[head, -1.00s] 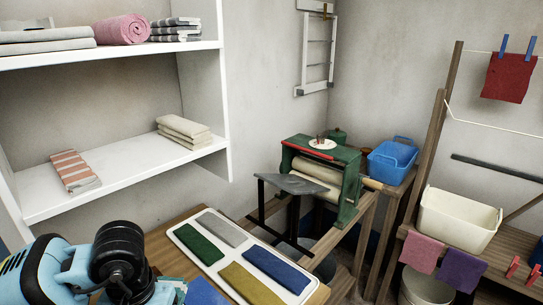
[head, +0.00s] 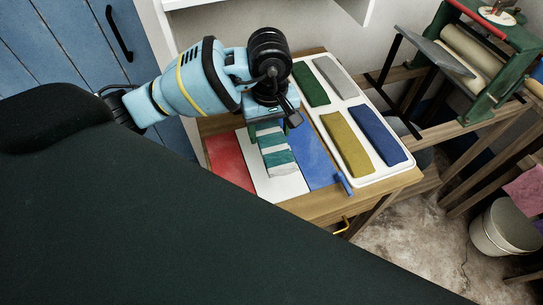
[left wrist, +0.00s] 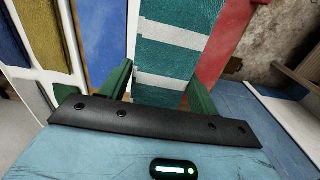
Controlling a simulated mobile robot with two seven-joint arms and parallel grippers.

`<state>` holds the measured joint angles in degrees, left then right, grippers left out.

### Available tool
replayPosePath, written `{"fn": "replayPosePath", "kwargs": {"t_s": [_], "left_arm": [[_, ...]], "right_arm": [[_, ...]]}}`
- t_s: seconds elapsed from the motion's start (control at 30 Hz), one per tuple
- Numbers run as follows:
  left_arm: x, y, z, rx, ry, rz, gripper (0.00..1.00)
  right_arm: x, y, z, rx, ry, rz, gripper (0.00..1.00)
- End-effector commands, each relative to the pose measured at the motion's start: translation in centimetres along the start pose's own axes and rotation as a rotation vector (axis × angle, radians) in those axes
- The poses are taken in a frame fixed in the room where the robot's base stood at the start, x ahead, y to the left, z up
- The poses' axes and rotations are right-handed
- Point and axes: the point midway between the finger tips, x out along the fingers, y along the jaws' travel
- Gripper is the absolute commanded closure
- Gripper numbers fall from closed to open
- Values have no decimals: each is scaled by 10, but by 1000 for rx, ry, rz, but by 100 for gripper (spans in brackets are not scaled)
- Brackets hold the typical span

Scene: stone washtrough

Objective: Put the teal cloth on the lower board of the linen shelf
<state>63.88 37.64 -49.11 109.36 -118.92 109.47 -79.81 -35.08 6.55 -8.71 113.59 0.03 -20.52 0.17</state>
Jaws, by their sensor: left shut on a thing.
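The teal cloth (head: 281,160), folded and striped teal and white, is over the white panel (head: 278,189) of the wooden table in the head view. My left gripper (head: 268,128) is shut on its far end, and the cloth sticks out towards the table's front. In the left wrist view the teal cloth (left wrist: 172,55) runs out between the green fingers of my left gripper (left wrist: 158,90). I cannot tell whether it is clear of the panel. Only a white edge of the linen shelf (head: 357,9) shows at the top; its lower board is mostly cut off. My right gripper is not seen.
A red panel (head: 229,162) and a blue panel (head: 315,160) flank the white one. A white tray (head: 400,169) with several coloured cloths lies to the right. A blue peg-like thing (head: 344,183) is at the table's front. The green mangle (head: 478,75) stands at upper right.

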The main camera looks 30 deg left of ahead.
Motion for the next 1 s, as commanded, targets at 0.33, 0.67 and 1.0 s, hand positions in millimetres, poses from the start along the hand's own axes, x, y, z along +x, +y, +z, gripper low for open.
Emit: {"fn": "replayPosePath", "kwargs": {"t_s": [0.33,0.67,1.0], "left_arm": [[1,1,-1,-22,0,1,62],[44,1,-1,-21,-1,-1,62],[56,1,-1,-19,-1,0,62]], "right_arm": [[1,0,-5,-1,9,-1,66],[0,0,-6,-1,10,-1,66],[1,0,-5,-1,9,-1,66]]}}
